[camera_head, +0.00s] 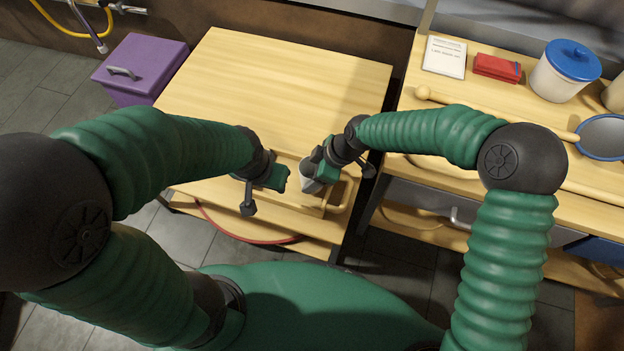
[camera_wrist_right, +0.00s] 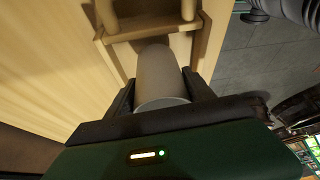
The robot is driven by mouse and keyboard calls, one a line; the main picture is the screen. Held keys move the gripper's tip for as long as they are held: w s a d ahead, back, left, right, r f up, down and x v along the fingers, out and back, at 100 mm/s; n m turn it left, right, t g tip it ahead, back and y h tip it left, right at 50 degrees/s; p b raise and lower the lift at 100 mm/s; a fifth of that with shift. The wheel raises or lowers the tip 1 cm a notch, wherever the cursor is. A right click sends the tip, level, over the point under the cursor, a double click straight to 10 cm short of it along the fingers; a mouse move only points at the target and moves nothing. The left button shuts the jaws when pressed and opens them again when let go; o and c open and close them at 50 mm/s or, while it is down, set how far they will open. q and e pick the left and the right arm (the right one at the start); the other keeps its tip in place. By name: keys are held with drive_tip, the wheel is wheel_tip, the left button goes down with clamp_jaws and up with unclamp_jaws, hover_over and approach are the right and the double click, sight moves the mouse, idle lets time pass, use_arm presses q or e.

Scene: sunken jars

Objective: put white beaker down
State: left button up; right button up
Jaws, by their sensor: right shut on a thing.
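The white beaker (camera_head: 309,182) is in my right gripper (camera_head: 317,164), over the front part of the wooden table. The right wrist view shows the pale, greyish beaker (camera_wrist_right: 158,75) between the two dark fingers of that gripper (camera_wrist_right: 163,92). The beaker's far end points toward a wooden frame; I cannot tell if it touches it. My left gripper (camera_head: 281,177) is just left of the beaker, apart from it. Its fingers are too small and turned to show whether they are open.
The wooden frame (camera_wrist_right: 150,28) with posts is at the table's front edge, its rail (camera_head: 346,196) right of the beaker. The table top (camera_head: 270,85) behind is clear.

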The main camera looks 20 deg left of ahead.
drive_tip(key=shift+x, duration=0.95)
use_arm(q)
drive_tip(key=shift+a+f, duration=0.5)
drive_tip(key=shift+f, duration=0.05)
use_arm(e)
drive_tip(key=shift+c, duration=0.8)
drive_tip(key=o, duration=1.2)
drive_tip(key=shift+d+f, duration=0.1)
drive_tip(key=o, duration=0.3)
drive_tip(key=shift+d, duration=0.1)
use_arm(q)
drive_tip(key=shift+d, duration=0.25)
drive_tip(key=shift+a, duration=0.1)
drive_tip(key=p+v, duration=0.2)
drive_tip(key=w+p+v, duration=0.1)
drive_tip(key=p+v, duration=0.2)
drive_tip(key=shift+r+p, duration=0.3)
drive_tip(key=shift+r, duration=0.15)
use_arm(e)
drive_tip(key=v, duration=1.2)
